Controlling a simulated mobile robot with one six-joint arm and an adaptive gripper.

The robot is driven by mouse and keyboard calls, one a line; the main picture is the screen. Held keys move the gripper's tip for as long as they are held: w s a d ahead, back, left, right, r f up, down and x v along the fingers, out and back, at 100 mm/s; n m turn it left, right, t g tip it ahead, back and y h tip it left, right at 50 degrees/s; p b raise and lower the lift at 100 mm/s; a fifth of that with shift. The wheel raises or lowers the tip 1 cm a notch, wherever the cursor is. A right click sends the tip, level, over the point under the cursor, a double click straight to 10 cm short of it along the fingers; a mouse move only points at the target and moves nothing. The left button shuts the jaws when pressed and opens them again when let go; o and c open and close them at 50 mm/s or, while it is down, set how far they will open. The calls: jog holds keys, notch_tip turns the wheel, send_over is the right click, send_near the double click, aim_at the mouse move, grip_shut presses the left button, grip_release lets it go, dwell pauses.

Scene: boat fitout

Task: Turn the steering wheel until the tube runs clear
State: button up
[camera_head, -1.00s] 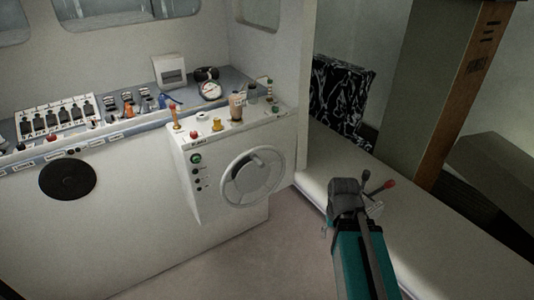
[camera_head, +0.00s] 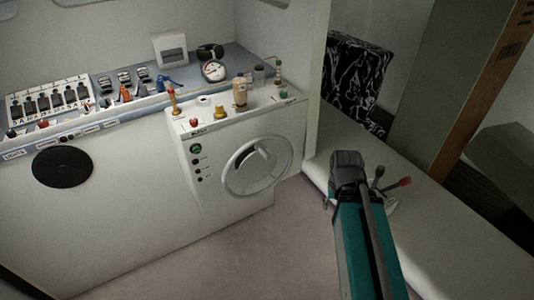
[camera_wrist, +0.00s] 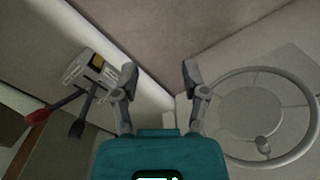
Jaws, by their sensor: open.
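The steering wheel (camera_head: 226,166) is a pale round rim on the front of a white console (camera_head: 222,205), with a knob on it. It also shows at the right of the wrist view (camera_wrist: 224,106), with a grey disc inside and the knob low on it. My gripper (camera_wrist: 160,72) is open and empty, its two fingers apart, beside the wheel and not touching it. In the head view the fingers are mostly hidden by my arm. A slim upright piece with coloured ends (camera_head: 279,72) stands at the console's back right; I cannot tell whether it is the tube.
A lever box (camera_wrist: 92,72) with a red-tipped lever (camera_wrist: 37,116) is left of my gripper in the wrist view, on the pale bench. Bottles, a gauge (camera_head: 213,71) and a switch panel (camera_head: 48,100) crowd the counter. The floor (camera_head: 215,260) before the console is clear.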

jog(key=shift+o, duration=0.9)
jog(key=t+y+b, duration=0.3)
jog(key=y+b, duration=1)
jog(key=y, duration=0.1)
send_near(265, 154)
jog(key=d, duration=0.3)
jog(key=shift+w+d+f+n, duration=0.15)
jog(key=shift+d+f+n, duration=0.05)
jog(key=shift+f+n, duration=0.15)
jog(key=b+x, duration=0.1)
jog(key=x, duration=0.3)
jog(key=b+x, duration=0.1)
jog(key=x, duration=0.4)
jog(key=b+x, duration=0.1)
jog(key=x, duration=0.3)
jog(key=shift+w+a+r, duration=0.15)
jog(key=shift+a, duration=0.3)
